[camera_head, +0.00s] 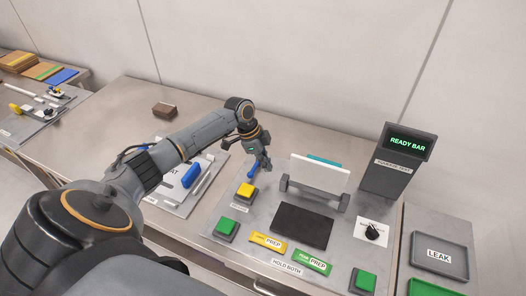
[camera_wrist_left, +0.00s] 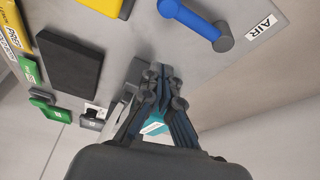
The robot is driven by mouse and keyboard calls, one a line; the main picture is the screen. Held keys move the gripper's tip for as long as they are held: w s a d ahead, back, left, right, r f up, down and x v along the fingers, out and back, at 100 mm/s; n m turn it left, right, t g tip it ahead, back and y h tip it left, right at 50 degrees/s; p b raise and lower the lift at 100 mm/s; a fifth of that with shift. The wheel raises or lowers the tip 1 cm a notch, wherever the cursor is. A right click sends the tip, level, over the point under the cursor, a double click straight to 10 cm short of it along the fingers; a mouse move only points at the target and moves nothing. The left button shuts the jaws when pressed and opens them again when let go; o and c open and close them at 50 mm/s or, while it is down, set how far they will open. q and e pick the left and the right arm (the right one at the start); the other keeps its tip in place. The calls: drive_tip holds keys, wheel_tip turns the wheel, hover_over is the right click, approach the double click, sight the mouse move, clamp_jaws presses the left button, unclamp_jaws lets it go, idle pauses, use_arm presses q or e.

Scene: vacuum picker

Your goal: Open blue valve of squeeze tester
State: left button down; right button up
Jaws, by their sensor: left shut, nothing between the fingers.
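The blue valve (camera_head: 251,171) is a small blue lever at the back left of the squeeze tester panel (camera_head: 222,202). My left gripper partly hides it in the head view. In the left wrist view the blue lever (camera_wrist_left: 190,19) lies near the top edge, with its round pivot end beside an AIR label (camera_wrist_left: 261,26). My left gripper (camera_head: 264,167) hangs just right of the lever in the head view. Its fingers (camera_wrist_left: 160,72) are shut and empty, apart from the lever in the wrist view. My right gripper is not in view.
A yellow button (camera_head: 246,189) and a green button (camera_head: 227,227) sit in front of the valve. A white plate (camera_head: 319,176) stands right of the gripper. A black pad (camera_head: 301,226), black knob (camera_head: 372,233) and READY BAR display (camera_head: 408,143) are further right. A blue handle (camera_head: 191,174) lies left.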

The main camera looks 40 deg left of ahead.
use_arm(q)
drive_tip(key=w+b+v, duration=0.1)
drive_tip(key=v, duration=0.7)
drive_tip(key=shift+s+a+b, duration=0.25)
drive_tip(key=shift+s+b, duration=0.05)
